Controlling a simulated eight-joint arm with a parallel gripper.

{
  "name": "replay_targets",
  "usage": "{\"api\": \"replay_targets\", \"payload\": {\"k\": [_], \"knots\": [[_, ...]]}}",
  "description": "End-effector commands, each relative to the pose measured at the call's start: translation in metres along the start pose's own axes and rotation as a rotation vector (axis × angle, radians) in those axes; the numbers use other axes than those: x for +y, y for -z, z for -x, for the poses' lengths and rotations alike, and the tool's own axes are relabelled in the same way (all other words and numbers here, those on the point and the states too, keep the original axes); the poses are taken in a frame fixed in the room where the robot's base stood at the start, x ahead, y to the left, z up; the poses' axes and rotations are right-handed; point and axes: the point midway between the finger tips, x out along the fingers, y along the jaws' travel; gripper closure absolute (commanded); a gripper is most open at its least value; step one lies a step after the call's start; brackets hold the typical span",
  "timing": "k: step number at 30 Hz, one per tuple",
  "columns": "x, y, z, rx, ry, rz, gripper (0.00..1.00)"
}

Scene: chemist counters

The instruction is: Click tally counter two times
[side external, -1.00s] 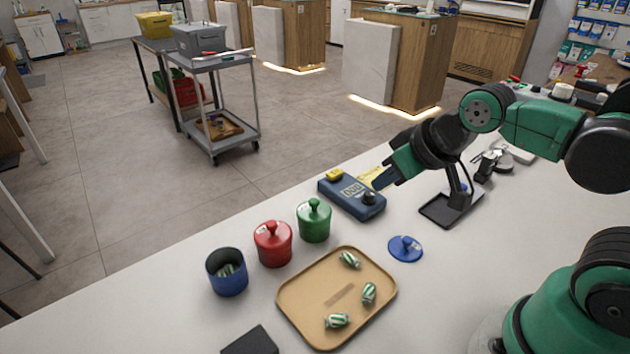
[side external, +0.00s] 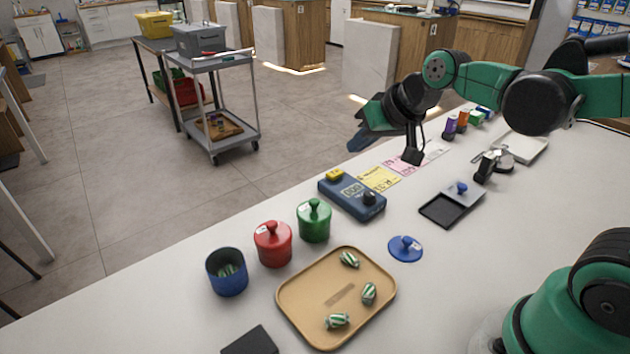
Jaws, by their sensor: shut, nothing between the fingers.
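The tally counter (side external: 352,195) is a blue box lying on the white counter, with a yellow button (side external: 335,175) at its left end and a black knob (side external: 369,198) at its right end. Its small display shows digits too small to read surely. My gripper (side external: 357,143) is raised above and beyond the tally counter, apart from it. Its fingers are shut and empty. Nothing covers the tally counter.
A green lidded jar (side external: 313,222), a red lidded jar (side external: 272,245) and an open blue jar (side external: 227,273) stand left of it. A tan tray (side external: 290,312) with wrapped candies and a blue lid (side external: 405,249) lie nearer. Yellow (side external: 380,179) and pink notes lie behind.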

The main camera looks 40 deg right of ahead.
Motion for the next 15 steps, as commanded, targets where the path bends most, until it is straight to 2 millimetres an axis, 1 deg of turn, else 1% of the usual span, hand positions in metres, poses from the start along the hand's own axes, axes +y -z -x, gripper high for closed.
{"api": "replay_targets", "payload": {"k": [1, 6, 10, 15], "knots": [[0.003, 0.013, -0.008, 0.010, 0.006, -0.050, 1.00], [0.015, 0.050, -0.036, 0.045, 0.038, -0.216, 1.00], [0.027, 0.069, -0.056, 0.068, 0.059, -0.320, 1.00], [0.038, 0.083, -0.073, 0.088, 0.076, -0.402, 1.00]]}}
